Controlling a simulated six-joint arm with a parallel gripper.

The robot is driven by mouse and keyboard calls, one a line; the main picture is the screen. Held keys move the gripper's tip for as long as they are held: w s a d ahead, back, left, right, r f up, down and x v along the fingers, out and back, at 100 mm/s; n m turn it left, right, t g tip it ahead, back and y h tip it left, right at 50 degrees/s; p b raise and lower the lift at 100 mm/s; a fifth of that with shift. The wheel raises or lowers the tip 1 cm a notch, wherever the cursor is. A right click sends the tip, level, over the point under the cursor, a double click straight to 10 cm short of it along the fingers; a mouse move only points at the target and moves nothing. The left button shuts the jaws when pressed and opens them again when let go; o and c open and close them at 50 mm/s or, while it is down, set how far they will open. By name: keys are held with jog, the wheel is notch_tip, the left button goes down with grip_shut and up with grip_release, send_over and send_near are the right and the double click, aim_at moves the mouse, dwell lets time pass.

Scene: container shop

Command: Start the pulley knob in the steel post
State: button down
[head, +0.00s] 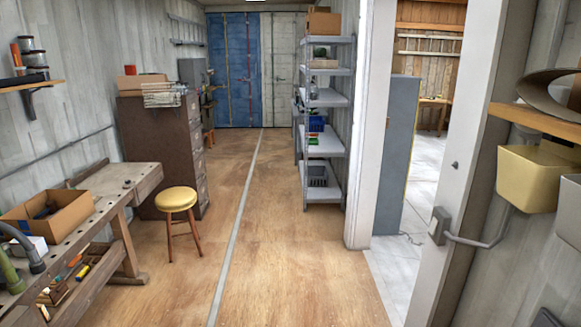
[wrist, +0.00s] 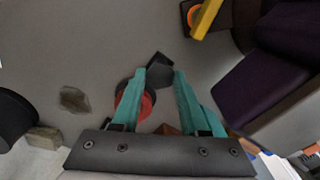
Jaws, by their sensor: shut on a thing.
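My gripper (wrist: 160,75) shows in the wrist view with two teal fingers reaching up from a dark bar. It is shut on a small dark, angular piece (wrist: 160,68) between the fingertips. I cannot tell for sure whether this piece is the pulley knob. A round black and red thing (wrist: 134,103) lies partly behind the left finger. I cannot make out a steel post in either view. The head view does not show my gripper.
The wrist view also has a yellow bar (wrist: 207,18), a dark purple block (wrist: 265,85) and a black round thing (wrist: 14,118). In the head view, a workbench (head: 105,190) and a yellow stool (head: 176,198) stand left, shelves (head: 325,145) right. The middle floor is clear.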

jog(key=shift+r, duration=2.5)
jog(key=shift+d+r, duration=0.15)
jog(key=shift+d, duration=3.45)
jog(key=shift+f, duration=1.3)
